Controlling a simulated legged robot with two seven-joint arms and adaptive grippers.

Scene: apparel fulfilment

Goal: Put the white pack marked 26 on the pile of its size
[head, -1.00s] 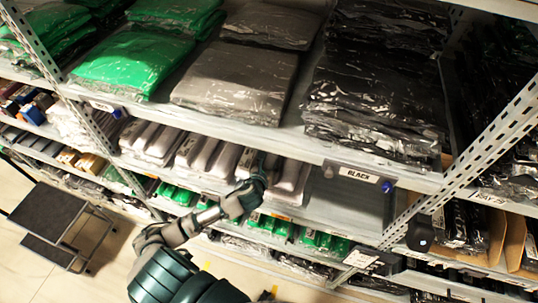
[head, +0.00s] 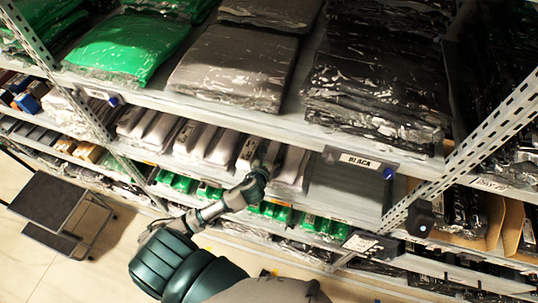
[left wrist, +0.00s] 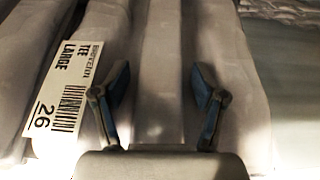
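White packs stand in rows on the middle shelf. The white pack marked 26 (left wrist: 22,115) is at the left in the left wrist view, with a label (left wrist: 62,88) reading TEE LARGE 26. My left gripper (left wrist: 160,85) is open, its two fingers apart on either side of a pale pack ridge (left wrist: 162,45), to the right of the label. I cannot tell whether the fingers touch it. In the head view my left gripper (head: 264,165) reaches in at the white packs (head: 291,167), partly covering them. My right gripper is out of view.
An empty shelf bay (head: 345,190) lies to the right of the white packs. The shelf edge above, with a BLACK sign (head: 360,161), overhangs them. Green packs (head: 277,211) lie below. A perforated upright (head: 480,130) stands at right. A dark step stool (head: 47,201) stands at left.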

